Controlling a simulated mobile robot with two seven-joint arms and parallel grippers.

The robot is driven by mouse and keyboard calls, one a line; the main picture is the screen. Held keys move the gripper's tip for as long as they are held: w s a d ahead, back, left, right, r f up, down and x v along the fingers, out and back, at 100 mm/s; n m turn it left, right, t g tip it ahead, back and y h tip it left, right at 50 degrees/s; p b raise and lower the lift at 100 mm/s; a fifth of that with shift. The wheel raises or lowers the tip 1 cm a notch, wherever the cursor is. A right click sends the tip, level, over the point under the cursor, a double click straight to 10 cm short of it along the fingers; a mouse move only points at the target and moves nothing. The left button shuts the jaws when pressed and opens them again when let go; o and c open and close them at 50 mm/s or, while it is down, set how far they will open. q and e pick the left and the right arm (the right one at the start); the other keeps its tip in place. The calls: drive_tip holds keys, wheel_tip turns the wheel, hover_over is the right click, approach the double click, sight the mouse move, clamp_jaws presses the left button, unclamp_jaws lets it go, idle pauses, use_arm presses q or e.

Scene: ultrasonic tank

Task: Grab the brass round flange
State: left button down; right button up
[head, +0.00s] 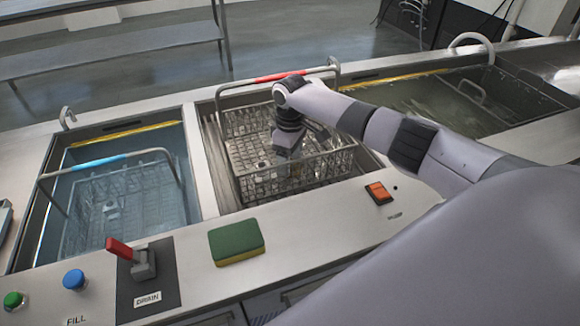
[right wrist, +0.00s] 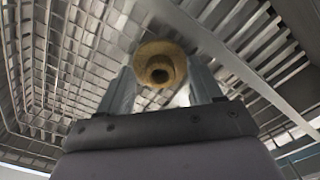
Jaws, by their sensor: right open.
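The brass round flange (right wrist: 158,55) shows in the right wrist view as a gold ring with a dark central hole. It lies in the wire basket (head: 312,168) of the middle tank, which has a red-gripped handle. My right gripper (head: 282,166) reaches down into this basket. In the right wrist view its open fingers (right wrist: 160,88) stand on either side of the flange. I cannot tell whether they touch it. In the head view my gripper and the basket wires hide the flange. My left gripper is out of view.
A blue-handled basket (head: 112,215) sits in the water-filled left tank. The right tank (head: 435,105) holds liquid and another basket. A green sponge (head: 236,240), a red drain lever (head: 130,254) and an orange switch (head: 378,193) are on the front ledge.

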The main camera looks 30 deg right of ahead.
clamp_jaws()
drive_tip(key=shift+r, duration=0.2)
